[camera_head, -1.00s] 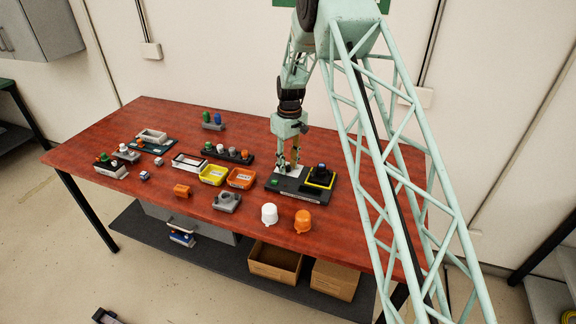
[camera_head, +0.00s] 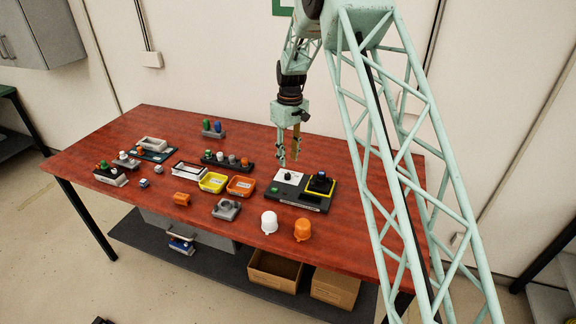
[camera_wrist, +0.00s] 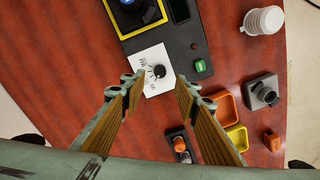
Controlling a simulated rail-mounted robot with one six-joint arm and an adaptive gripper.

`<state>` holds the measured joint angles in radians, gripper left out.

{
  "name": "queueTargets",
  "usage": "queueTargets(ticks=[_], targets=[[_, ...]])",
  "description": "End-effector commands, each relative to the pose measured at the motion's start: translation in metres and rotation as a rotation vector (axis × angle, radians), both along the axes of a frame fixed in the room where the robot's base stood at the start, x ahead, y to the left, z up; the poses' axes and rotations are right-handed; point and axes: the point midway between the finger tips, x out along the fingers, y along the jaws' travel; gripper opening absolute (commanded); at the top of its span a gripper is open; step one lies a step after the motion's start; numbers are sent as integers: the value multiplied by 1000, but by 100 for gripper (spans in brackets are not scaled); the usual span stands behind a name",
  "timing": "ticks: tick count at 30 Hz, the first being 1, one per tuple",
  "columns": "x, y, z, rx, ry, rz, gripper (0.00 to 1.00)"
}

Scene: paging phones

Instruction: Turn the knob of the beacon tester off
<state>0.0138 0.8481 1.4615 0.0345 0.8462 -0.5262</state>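The beacon tester (camera_head: 300,190) is a dark box on the red table. It has a white panel with a small black knob (camera_head: 290,176), a green button, and a yellow-framed black socket. In the wrist view the knob (camera_wrist: 158,71) sits on the white panel between and beyond my fingertips, its pointer toward the panel's printed marks; I cannot read which one for sure. My gripper (camera_head: 289,162) hangs above and behind the tester, apart from the knob. In the wrist view my gripper (camera_wrist: 156,92) has its two fingers spread with nothing between them.
Yellow (camera_head: 213,182) and orange (camera_head: 241,186) trays stand left of the tester. A white cap (camera_head: 269,222) and an orange cap (camera_head: 302,230) stand in front. A grey fixture (camera_head: 226,209) and several small beacon parts lie further left. Right of the tester the table is clear.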

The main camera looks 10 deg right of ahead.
Motion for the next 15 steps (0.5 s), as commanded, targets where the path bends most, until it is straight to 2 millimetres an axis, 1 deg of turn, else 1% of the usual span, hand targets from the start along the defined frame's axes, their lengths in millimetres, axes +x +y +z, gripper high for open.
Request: queueTargets(ticks=[1, 3, 6, 10, 15], targets=[[1, 0, 8, 0, -1, 0, 29], [1, -1, 17, 0, -1, 0, 29], [1, -1, 26, 0, -2, 0, 29], [1, -1, 35, 0, 0, 0, 29], [1, -1, 39, 0, 0, 0, 29]])
